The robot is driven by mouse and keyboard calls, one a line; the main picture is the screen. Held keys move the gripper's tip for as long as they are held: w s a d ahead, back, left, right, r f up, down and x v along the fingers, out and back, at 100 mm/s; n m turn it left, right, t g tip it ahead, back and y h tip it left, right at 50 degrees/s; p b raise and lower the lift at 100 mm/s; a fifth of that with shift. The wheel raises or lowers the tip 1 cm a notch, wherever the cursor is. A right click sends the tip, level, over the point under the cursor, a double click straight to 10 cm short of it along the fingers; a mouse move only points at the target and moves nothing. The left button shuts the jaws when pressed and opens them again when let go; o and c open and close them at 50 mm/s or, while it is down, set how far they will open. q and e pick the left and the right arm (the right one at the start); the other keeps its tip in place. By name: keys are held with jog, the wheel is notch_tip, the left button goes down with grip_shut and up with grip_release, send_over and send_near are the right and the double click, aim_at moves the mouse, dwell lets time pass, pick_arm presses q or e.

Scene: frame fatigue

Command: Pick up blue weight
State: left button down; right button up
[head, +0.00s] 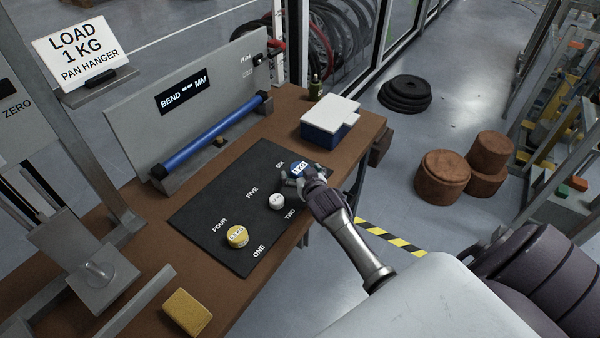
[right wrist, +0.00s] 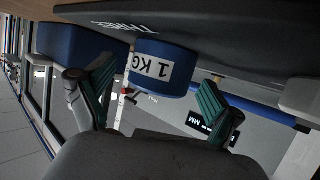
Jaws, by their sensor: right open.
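The blue weight (head: 300,166), with a white 1 KG label, sits on the black mat (head: 203,213) near its far right corner. My right gripper (head: 296,180) is low over the mat, just on the near side of the blue weight. In the right wrist view, the blue weight (right wrist: 166,68) shows upside down between the two spread green-padded fingers (right wrist: 158,92). The gripper is open, and the fingers do not appear closed on the weight. The gripper hides part of the weight's lower side in the head view. My left gripper is not in view.
A small white weight (head: 277,201) and a yellow weight (head: 237,236) stand on the mat. A blue box with white lid (head: 330,118) stands beyond the mat. A blue bar (head: 213,133) lies along the bend gauge. A yellow block (head: 187,312) lies at the table's near end.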

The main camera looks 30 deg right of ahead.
grip_shut()
jog(key=shift+r, duration=0.2)
dwell(0.3)
jog(key=shift+w+r, duration=0.1)
